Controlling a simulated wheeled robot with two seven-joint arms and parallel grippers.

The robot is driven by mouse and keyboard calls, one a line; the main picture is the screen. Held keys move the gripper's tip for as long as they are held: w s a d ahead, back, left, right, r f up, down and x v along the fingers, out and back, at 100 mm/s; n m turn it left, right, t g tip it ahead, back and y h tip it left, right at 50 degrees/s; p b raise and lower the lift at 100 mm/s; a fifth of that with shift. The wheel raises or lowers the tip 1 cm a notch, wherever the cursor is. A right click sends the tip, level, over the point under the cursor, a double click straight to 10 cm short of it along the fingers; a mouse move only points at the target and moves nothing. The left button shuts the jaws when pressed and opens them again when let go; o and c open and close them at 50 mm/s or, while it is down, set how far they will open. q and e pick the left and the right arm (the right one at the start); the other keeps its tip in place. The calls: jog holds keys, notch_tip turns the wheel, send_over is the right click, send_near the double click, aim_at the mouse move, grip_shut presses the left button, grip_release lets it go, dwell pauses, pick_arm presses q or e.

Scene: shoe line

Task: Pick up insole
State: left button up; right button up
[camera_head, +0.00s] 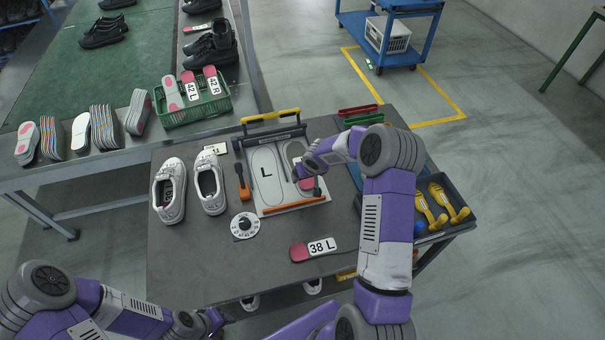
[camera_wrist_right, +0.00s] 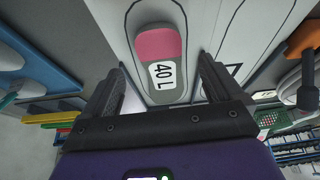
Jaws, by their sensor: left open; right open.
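A grey insole with a pink heel and a "40 L" label (camera_wrist_right: 159,48) lies on the white board with foot outlines (camera_head: 266,200). In the head view only its pink part (camera_head: 307,184) shows beside my right gripper (camera_head: 301,174). In the right wrist view, my right gripper (camera_wrist_right: 160,68) is open, its fingers on either side of the insole; whether they touch it I cannot tell. Another insole labelled "38 L" (camera_head: 314,248) lies on the grey table. My left gripper (camera_head: 213,319) is open at the table's front edge, away from the insoles.
A green crate (camera_head: 195,110) holds labelled insoles on the bench behind. A dark tray of yellow tools (camera_head: 460,221) is at right. The table's front left is clear.

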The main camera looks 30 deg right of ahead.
jog(key=x, duration=0.4)
jog(key=shift+w+f, duration=0.15)
jog(key=shift+f, duration=0.05)
jog(key=shift+r, duration=0.1)
jog(key=c, duration=1.1)
